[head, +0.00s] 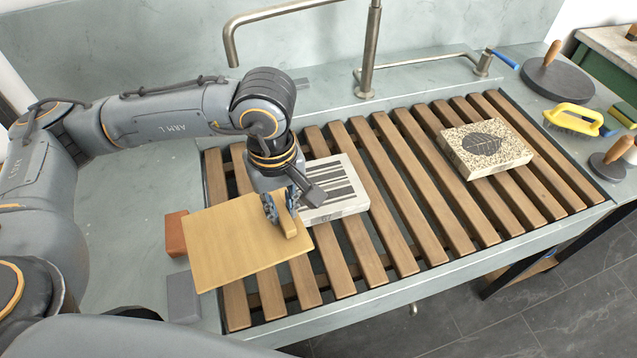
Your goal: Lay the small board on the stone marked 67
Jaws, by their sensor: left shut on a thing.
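The small board (230,245) is a thin tan wooden sheet with a raised wooden grip block (290,227) near its right edge. My left gripper (281,210) is shut on that block, and the board appears held over the left end of the slatted rack. A pale stone with dark stripes (345,200) lies on the slats just right of the gripper, partly hidden by it. A speckled stone with a dark leaf picture (505,157) lies on the slats farther right. My right gripper is not in view.
The wooden slatted rack (385,235) spans the sink, with bare slats between the stones. A metal tap (370,50) rises behind it. A reddish block (176,234) and a grey block (183,297) sit at left. A yellow brush (572,118) and round-handled tools stand at right.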

